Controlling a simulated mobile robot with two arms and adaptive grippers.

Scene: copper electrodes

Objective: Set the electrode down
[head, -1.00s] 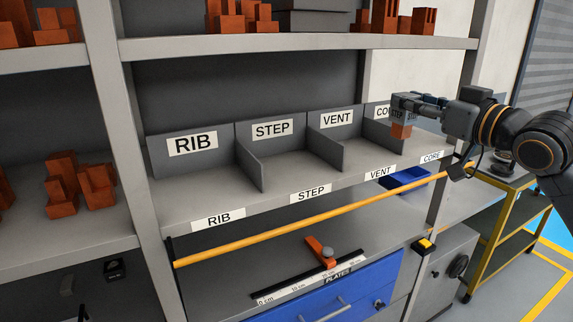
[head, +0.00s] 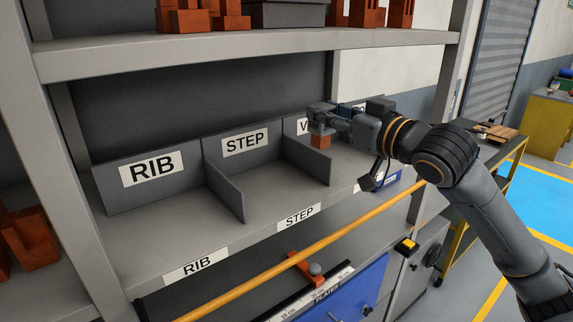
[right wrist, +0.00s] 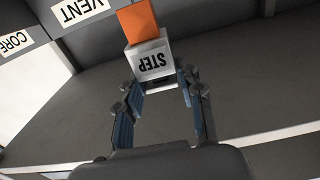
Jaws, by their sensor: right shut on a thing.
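My right gripper (head: 322,117) is shut on the electrode, in front of the VENT bay and close to the divider (head: 308,162) between STEP and VENT. The electrode's copper block (head: 321,141) hangs below the fingers. In the right wrist view, its grey holder (right wrist: 150,58) carries a STEP label, upside down, between the fingers, and the copper part (right wrist: 138,20) points away. The electrode appears held above the shelf; contact with it cannot be seen. The STEP bay (head: 262,190) and RIB bay (head: 160,232) are empty. My left gripper is not in view.
A yellow rail (head: 300,252) runs along below the shelf's front edge. Copper pieces (head: 205,16) stand on the upper shelf (head: 250,42). My right arm covers the CORE bay and part of VENT. An orange-and-black measuring piece (head: 305,268) lies on the lower counter.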

